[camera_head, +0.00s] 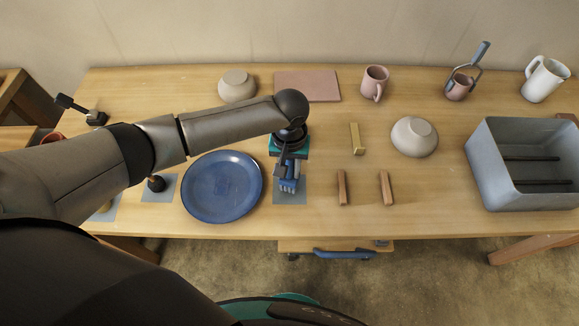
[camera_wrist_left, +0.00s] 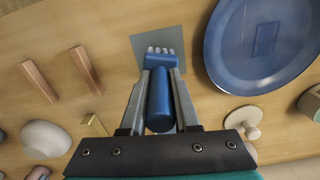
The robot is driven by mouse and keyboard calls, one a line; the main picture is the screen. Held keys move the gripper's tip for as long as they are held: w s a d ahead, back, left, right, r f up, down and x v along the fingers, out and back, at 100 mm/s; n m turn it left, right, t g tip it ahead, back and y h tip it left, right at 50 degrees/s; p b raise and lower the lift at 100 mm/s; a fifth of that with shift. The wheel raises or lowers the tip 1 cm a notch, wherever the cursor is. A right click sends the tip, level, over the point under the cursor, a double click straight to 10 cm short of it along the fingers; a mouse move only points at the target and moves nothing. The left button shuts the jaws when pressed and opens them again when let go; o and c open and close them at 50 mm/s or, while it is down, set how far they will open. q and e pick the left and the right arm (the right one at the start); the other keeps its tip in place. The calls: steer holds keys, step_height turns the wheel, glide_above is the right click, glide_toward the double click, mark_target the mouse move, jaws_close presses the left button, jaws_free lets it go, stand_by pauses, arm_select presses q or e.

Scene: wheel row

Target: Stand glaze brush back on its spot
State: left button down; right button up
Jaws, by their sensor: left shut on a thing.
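The glaze brush (camera_wrist_left: 160,98) has a blue handle and a blue head with pale bristles. My left gripper (camera_head: 289,168) is shut on its handle, with one finger on each side in the left wrist view (camera_wrist_left: 159,85). In the head view the brush (camera_head: 289,185) shows below the gripper, over a grey square mat (camera_head: 297,199). The mat also shows behind the bristles in the left wrist view (camera_wrist_left: 178,40). I cannot tell whether the bristles touch the mat. My right gripper is not in view.
A blue plate (camera_head: 222,187) lies close to the left of the mat. Two wooden bars (camera_head: 342,187) (camera_head: 386,188) and a yellow block (camera_head: 355,139) are to the right. A bowl (camera_head: 414,137) and a grey bin (camera_head: 520,196) stand farther right. A pink board (camera_head: 308,86) lies behind.

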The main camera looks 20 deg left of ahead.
arm_select(q)
steer(key=shift+f+b, duration=0.35)
steer(key=shift+f, duration=0.5)
steer(key=c, duration=0.6)
jaws_free()
step_height(320, 180, up, 8)
steer(key=p, duration=0.9)
steer(key=shift+p, duration=0.3)
stand_by(0.6)
